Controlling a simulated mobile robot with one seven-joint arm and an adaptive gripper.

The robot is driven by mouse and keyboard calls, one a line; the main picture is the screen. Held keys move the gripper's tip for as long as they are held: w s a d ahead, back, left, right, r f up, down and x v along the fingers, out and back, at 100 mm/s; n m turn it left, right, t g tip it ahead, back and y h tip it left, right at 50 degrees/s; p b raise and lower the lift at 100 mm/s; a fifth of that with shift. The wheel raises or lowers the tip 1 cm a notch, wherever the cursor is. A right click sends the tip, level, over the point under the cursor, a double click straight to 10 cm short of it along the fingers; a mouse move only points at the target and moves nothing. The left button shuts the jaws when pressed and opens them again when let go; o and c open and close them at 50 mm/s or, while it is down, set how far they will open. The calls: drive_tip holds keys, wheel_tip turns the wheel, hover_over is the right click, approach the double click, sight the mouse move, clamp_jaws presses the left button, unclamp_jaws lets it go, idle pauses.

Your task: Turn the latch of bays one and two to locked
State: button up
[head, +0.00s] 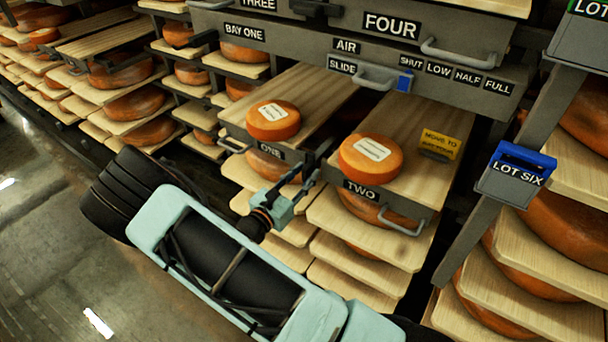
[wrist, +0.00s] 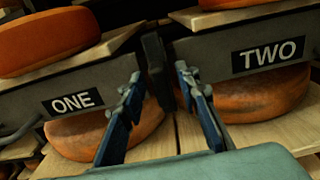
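The bay one board (head: 325,88) and bay two board (head: 425,125) are pulled out side by side, with front plates labelled ONE (wrist: 72,102) and TWO (wrist: 268,56). A dark latch bar (wrist: 156,70) stands roughly upright in the gap between the two plates in the wrist view; in the head view it is small and partly hidden by my gripper. My gripper (wrist: 160,88) is open, fingers apart, just in front of that gap. The bar appears between the fingertips; I cannot tell whether they touch it. My gripper (head: 297,188) also shows below the plates in the head view.
Orange cheese wheels (head: 273,121) (head: 371,157) with white labels sit on both boards. Handles (head: 405,222) stick out from the plates. More shelves lie below. A drawer marked FOUR (head: 470,35) overhangs behind. A LOT SIX box (head: 513,178) stands right. Open floor (head: 60,230) lies left.

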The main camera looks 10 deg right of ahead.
clamp_jaws()
drive_tip(key=shift+m, duration=0.3)
drive_tip(key=m+b, duration=0.1)
drive_tip(key=m, duration=0.2)
drive_tip(key=shift+s+f, duration=0.1)
drive_tip(key=m+b, duration=0.1)
drive_tip(key=m, duration=0.3)
drive_tip(key=shift+d+f, duration=0.1)
drive_tip(key=m+b, duration=0.1)
drive_tip(key=m, duration=0.1)
drive_tip(key=m+b, duration=0.2)
drive_tip(key=m, duration=0.1)
drive_tip(key=shift+s+f+m, duration=0.1)
drive_tip(key=shift+f+m, duration=0.1)
drive_tip(key=shift+m, duration=0.1)
drive_tip(key=m+b, duration=0.3)
drive_tip(key=shift+m, duration=0.3)
drive_tip(key=shift+m+b, duration=0.5)
drive_tip(key=shift+b, duration=0.1)
drive_tip(key=shift+r, duration=0.1)
